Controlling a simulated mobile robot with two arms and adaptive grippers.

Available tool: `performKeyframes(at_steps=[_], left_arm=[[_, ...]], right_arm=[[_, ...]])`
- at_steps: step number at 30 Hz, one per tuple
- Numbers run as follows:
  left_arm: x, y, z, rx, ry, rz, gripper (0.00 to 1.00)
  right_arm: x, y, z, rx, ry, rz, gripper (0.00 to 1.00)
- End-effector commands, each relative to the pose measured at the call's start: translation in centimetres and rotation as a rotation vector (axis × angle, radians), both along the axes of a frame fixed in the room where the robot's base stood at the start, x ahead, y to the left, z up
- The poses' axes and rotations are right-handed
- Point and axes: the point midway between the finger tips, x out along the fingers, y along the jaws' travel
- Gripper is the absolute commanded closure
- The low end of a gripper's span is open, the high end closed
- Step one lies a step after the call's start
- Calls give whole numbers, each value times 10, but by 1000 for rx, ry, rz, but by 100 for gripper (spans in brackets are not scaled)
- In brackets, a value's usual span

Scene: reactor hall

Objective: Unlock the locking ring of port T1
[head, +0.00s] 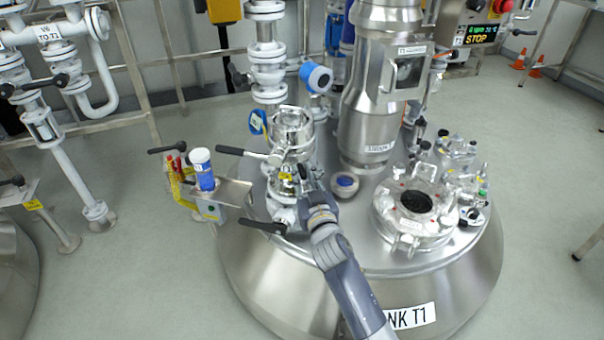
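A metallic port assembly (292,125) stands on the left of the top of tank T1 (440,290). It has a round silvery ring at its top, a dark-handled lever (230,151) pointing left and a blue tag (257,121). I cannot read a port label, and which part is the locking ring is unclear. My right arm comes in from the bottom. My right gripper (304,182) is at the near side of this assembly, below the ring. Its fingers are small and blend with the metal, so contact and opening cannot be told. My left gripper is not in view.
A wide steel column (377,85) rises right of the port. A round hatch (416,200) with a dark opening is farther right. A bracket (222,192) with a blue and white cylinder (201,170) sticks out left. A second dark lever (262,226) is lower left.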

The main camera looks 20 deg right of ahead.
Motion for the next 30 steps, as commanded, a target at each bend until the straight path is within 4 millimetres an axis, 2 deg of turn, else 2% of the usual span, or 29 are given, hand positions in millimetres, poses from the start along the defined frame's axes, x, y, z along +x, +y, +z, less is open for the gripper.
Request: performKeyframes(at_steps=[6, 15, 16, 18, 19, 30], left_arm=[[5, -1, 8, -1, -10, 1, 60], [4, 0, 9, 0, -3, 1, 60], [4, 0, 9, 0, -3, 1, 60], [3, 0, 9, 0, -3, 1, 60], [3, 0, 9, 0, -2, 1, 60], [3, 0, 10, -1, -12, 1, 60]], right_arm=[[17, -1, 0, 1, 0, 1, 79], [19, -1, -1, 1, 2, 1, 79], [19, -1, -1, 1, 2, 1, 82], [19, -1, -1, 1, 1, 1, 97], [19, -1, -1, 1, 1, 1, 100], [23, -7, 0, -2, 2, 7, 100]])
